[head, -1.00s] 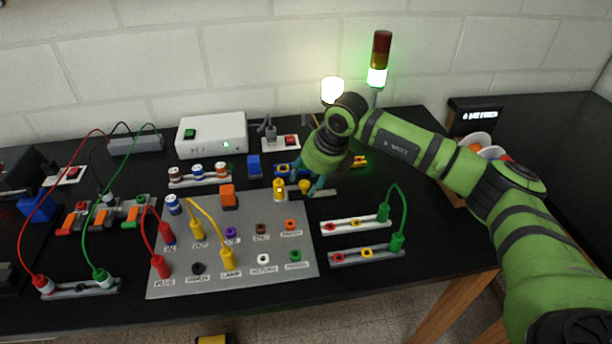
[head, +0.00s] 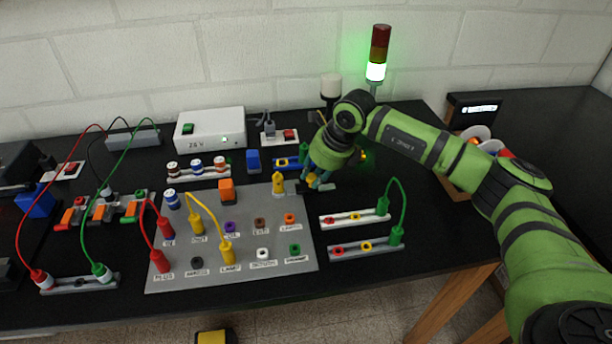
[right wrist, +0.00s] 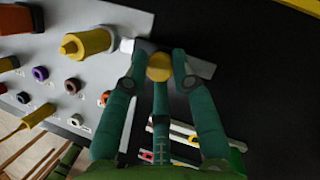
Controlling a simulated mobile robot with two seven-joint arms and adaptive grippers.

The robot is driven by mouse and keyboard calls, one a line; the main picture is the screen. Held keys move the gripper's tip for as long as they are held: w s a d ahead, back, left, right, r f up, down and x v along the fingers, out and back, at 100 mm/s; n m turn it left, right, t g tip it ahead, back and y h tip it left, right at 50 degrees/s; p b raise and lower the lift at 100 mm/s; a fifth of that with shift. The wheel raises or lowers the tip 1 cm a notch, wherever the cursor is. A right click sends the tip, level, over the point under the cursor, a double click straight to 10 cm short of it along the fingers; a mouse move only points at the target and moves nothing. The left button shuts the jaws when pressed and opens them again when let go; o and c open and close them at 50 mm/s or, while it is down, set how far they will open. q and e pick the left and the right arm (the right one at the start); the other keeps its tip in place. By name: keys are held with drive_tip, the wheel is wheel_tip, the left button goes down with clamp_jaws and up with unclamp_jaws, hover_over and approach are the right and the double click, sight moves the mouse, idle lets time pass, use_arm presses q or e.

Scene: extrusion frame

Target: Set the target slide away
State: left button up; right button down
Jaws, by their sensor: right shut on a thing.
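My right gripper (head: 318,182) is just right of the upper right corner of the grey socket panel. In the right wrist view its teal fingers (right wrist: 158,66) are closed around a round yellow knob (right wrist: 160,68). The knob sits over a grey bar (right wrist: 196,66), which I take to be the slide; the fingers hide part of it. In the head view the bar's end (head: 325,187) shows beside the fingers. A yellow plug (head: 278,183) stands on the panel left of the gripper. My left gripper is in neither view.
The grey socket panel (head: 270,275) carries red and yellow leads. Right of it are a white strip (head: 350,221) and a grey strip (head: 372,251) with a green lead. A signal tower (head: 378,55) stands behind my arm. Black bench right of the strips is clear.

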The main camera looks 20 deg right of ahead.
drive_tip(key=shift+d+r, duration=0.1)
drive_tip(key=shift+d, duration=0.7)
drive_tip(key=shift+d+r, duration=0.15)
drive_tip(key=c, duration=1)
unclamp_jaws()
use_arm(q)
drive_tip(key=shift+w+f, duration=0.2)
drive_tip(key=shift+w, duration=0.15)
use_arm(e)
drive_tip(key=shift+s, duration=0.1)
drive_tip(key=v, duration=1.2)
